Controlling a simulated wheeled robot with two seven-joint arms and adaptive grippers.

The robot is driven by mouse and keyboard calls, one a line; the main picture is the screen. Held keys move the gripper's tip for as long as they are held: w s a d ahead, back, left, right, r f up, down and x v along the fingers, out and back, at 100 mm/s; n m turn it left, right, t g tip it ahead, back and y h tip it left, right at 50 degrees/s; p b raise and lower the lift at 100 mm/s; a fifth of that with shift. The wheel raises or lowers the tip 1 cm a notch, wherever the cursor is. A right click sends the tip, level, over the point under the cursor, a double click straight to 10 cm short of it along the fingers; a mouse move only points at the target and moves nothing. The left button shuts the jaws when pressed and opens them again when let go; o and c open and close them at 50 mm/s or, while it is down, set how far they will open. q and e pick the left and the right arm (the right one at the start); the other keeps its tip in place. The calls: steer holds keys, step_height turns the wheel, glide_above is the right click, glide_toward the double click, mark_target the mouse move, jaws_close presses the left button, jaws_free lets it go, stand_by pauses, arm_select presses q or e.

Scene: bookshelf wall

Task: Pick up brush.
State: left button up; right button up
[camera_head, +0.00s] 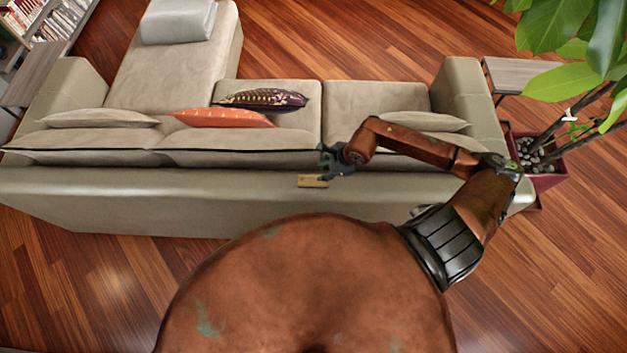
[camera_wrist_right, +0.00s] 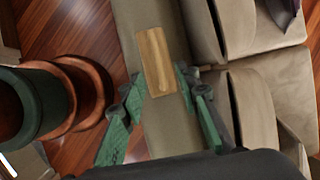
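The brush (camera_head: 312,181) is a flat, light wooden block. It lies along the back of the beige sofa (camera_head: 150,198), near the middle of the head view. In the wrist view the right gripper (camera_wrist_right: 160,82) shows green fingers on both sides of the brush's near end; touching cannot be told. My left gripper is not in view.
An orange cushion (camera_head: 222,118), a dark patterned cushion (camera_head: 262,100) and beige cushions lie on the sofa. A potted plant (camera_head: 540,165) and a small side table (camera_head: 515,75) stand at the right. Open wooden floor (camera_head: 90,270) lies in front.

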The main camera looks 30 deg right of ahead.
mark_target(315, 176)
steer(key=p+x, duration=0.2)
steer(key=x, duration=0.4)
steer(key=shift+f, duration=0.2)
steer(key=shift+w+a+f, duration=0.1)
steer(key=shift+a+f, duration=0.05)
steer(key=shift+f, duration=0.2)
jaws_close()
